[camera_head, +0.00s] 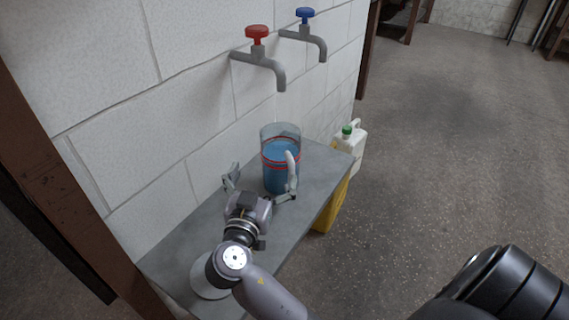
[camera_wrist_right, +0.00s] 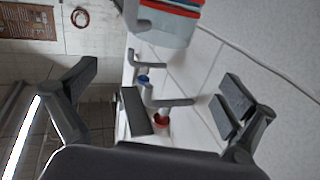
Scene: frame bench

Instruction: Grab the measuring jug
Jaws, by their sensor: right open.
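The measuring jug (camera_head: 276,176) is clear, with red bands, blue contents and a pale handle (camera_head: 291,170) facing right toward the viewer. It stands upright on the grey bench top (camera_head: 190,243) below the taps. My right gripper (camera_head: 261,187) is open on the near side of the jug, one finger to its left and one near the handle's lower end. I cannot tell whether either finger touches it. In the right wrist view, part of the jug (camera_wrist_right: 170,28) shows at the top, beyond the open fingers. My left gripper is out of view.
A red-handled tap (camera_head: 262,66) and a blue-handled tap (camera_head: 307,38) stick out from the white block wall. A white canister with a green cap (camera_head: 352,146) and a yellow container (camera_head: 330,211) stand beyond the bench's right edge.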

